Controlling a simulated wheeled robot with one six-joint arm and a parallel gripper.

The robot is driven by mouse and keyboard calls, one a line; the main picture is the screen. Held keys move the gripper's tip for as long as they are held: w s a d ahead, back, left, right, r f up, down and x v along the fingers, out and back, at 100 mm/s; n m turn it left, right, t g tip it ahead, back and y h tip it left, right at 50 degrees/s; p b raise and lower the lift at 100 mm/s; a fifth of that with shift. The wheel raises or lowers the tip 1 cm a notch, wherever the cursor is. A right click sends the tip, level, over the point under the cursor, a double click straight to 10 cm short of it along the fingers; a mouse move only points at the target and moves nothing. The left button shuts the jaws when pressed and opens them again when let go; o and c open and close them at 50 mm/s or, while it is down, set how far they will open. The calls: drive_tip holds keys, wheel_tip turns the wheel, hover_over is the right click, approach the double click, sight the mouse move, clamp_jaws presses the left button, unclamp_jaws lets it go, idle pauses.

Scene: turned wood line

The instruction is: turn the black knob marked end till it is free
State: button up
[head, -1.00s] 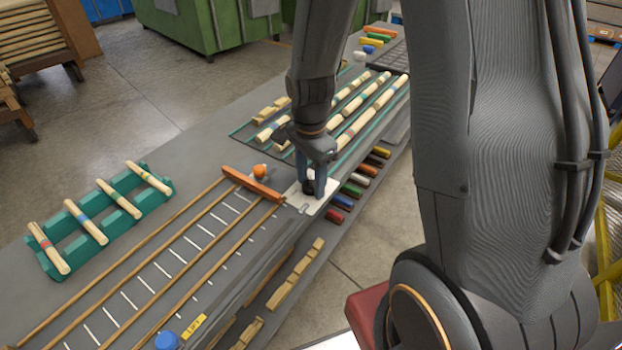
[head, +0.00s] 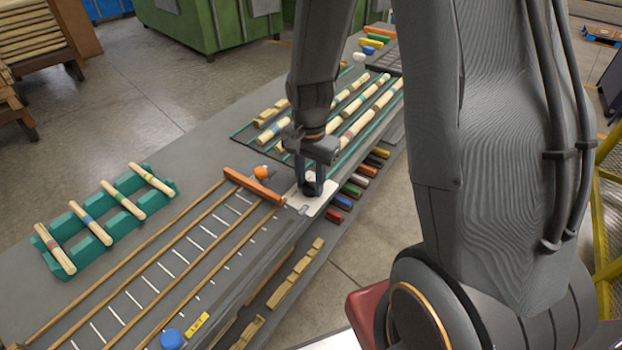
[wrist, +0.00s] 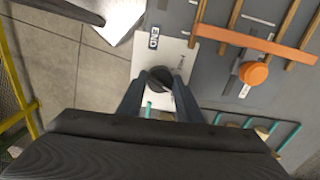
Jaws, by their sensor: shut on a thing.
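The black knob (wrist: 159,77) sits on a pale plate (wrist: 146,50) at the bench's edge. In the wrist view its round top shows between my two fingers. My gripper (head: 312,188) points down over the plate and is shut on the knob, with a finger on each side. The knob also shows dark between the fingers in the head view (head: 310,189). A small label with dark lettering (wrist: 154,37) lies on the plate beyond the knob; I cannot read it surely. The knob's lower side is hidden by the fingers.
An orange bar (head: 252,186) and an orange round knob (head: 262,172) stand just left of the plate. Wooden rails (head: 180,248) run to the front left. A green rack (head: 97,222) holds several striped sticks. Coloured blocks (head: 350,190) lie on a lower shelf.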

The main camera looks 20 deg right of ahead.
sight(310, 183)
drive_tip(key=n+p, duration=0.2)
drive_tip(key=n, duration=0.5)
drive_tip(key=shift+r, duration=0.1)
drive_tip(key=n+p, duration=0.1)
drive_tip(key=n, duration=0.5)
drive_tip(key=shift+w+n, duration=0.1)
drive_tip(key=shift+n, duration=0.4)
drive_tip(key=o, duration=1)
drive_tip(key=shift+o, duration=0.2)
drive_tip(key=shift+r+b, duration=0.65)
drive_tip(key=shift+r, duration=3.2)
drive_tip(key=s+r+m+t+b, duration=0.1)
drive_tip(key=s+r+m, duration=0.2)
drive_tip(key=s, duration=0.6)
drive_tip(key=shift+s+m, duration=0.3)
drive_tip(key=shift+s, duration=0.05)
